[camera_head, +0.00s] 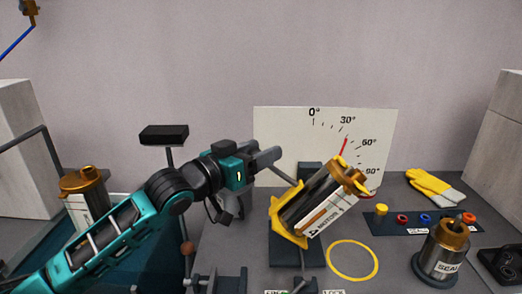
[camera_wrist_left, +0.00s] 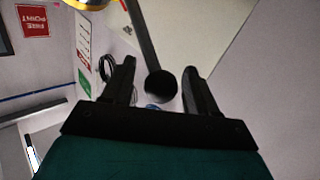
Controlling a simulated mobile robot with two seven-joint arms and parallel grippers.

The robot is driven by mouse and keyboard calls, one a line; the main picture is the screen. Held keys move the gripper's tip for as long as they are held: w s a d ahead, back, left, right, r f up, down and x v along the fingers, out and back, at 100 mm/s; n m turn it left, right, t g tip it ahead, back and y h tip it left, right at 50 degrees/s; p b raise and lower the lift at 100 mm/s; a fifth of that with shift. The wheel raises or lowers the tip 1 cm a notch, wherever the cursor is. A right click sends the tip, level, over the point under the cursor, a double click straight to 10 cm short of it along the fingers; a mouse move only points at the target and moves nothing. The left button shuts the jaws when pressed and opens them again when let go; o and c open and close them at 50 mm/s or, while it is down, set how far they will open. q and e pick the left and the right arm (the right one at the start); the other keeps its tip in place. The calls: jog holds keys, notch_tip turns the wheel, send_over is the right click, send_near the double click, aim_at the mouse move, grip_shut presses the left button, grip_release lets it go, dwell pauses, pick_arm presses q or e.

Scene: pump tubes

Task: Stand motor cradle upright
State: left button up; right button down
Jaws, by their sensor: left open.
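The motor cradle (camera_head: 288,222) is yellow and holds a silver cylinder labelled MOTOR 1 (camera_head: 320,200) with a brass top. Cradle and motor lean to the right on a dark stand (camera_head: 290,250). The white dial board (camera_head: 280,125) behind has degree marks and a red pointer (camera_head: 343,147) beyond the 30° mark. A thin dark lever rises up-left from the cradle. My left gripper (camera_head: 272,158) is open at its upper end. In the left wrist view the lever's black ball knob (camera_wrist_left: 161,86) shows between the spread fingers; contact cannot be told. My right gripper is out of view.
At right are yellow gloves (camera_head: 432,185), a strip with coloured parts (camera_head: 410,224) and a brass-topped cylinder labelled SEAL (camera_head: 443,250). Another brass-topped cylinder (camera_head: 84,195) stands at left.

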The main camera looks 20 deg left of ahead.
pick_arm(q)
jog(key=shift+w+d, duration=0.2)
jog(key=shift+w, duration=0.2)
grip_shut()
dwell(0.4)
